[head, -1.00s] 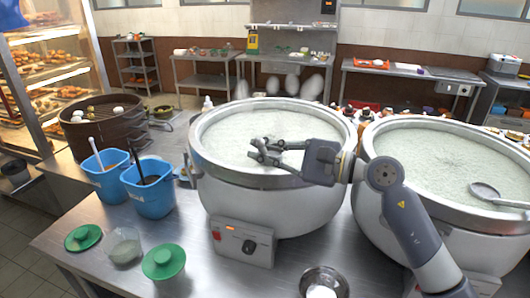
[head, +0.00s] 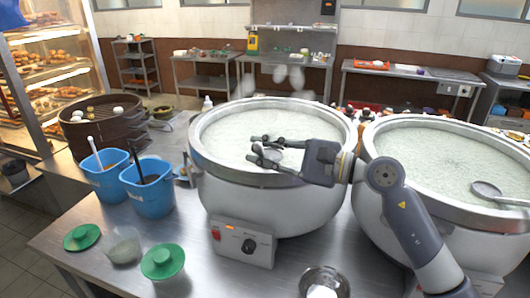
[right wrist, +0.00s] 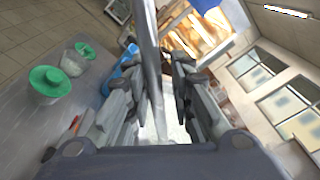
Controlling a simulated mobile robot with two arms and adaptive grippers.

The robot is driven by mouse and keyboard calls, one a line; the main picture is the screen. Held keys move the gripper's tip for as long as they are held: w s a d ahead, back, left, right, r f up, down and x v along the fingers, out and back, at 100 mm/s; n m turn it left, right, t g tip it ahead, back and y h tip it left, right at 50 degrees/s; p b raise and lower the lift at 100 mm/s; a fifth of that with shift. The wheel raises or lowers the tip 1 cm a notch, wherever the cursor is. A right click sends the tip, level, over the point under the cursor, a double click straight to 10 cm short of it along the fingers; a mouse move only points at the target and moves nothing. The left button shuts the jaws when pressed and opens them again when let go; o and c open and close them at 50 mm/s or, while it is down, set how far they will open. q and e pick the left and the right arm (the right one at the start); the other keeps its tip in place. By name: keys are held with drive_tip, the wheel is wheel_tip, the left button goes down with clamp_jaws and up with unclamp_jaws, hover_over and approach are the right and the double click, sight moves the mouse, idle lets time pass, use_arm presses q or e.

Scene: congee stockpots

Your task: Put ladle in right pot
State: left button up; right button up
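A grey metal ladle (head: 486,190) lies in the right pot (head: 372,140). Its bowl is at the congee's surface, and its handle runs over the right rim and out of the picture. My right gripper (head: 259,147) is above the congee of the left pot (head: 226,178), pointing left. Its fingers are apart. In the right wrist view the two fingers (right wrist: 150,90) stand on either side of a long grey bar (right wrist: 147,45). I cannot tell what this bar is or whether it is touched. My left gripper is not in view.
Two blue buckets (head: 150,197) with utensils stand left of the left pot. Green lids (head: 162,262) and a clear cup (head: 124,247) are on the metal counter. A metal bowl (head: 325,280) is at the front. A steamer (head: 92,133) stands further left.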

drive_tip(key=v, duration=1.2)
drive_tip(key=shift+s+f, duration=0.1)
